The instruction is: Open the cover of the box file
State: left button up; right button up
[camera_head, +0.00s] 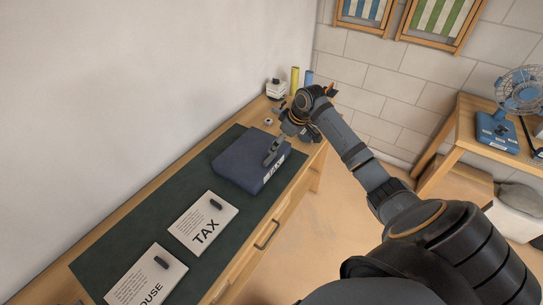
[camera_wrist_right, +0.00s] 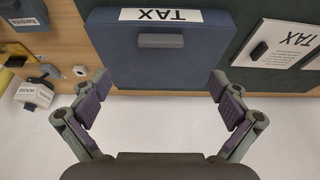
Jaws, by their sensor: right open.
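The dark blue box file (camera_head: 238,160) lies on a dark green mat on the desk, with its cover down. In the right wrist view the box file (camera_wrist_right: 185,68) has a white TAX label (camera_wrist_right: 160,15), upside down, and a grey tab (camera_wrist_right: 161,41). My right gripper (camera_head: 271,152) reaches in from the far right end of the desk over the box file. In its wrist view my right gripper (camera_wrist_right: 158,92) is open, its fingers spread near the two sides of the box's edge, with nothing between them. My left gripper is out of view.
A TAX card (camera_head: 203,223) and a HOUSE card (camera_head: 146,275), each with a dark clip, lie nearer on the mat. A small white device (camera_head: 276,89), a yellow cylinder (camera_head: 294,79) and a blue one stand at the far end. A wall runs along the desk's left.

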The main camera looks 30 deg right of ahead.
aim_at(271, 157)
jog(key=x, duration=1)
jog(key=shift+w+a+f+p, duration=0.1)
jog(key=shift+f+p, duration=0.15)
jog(key=shift+p, duration=0.15)
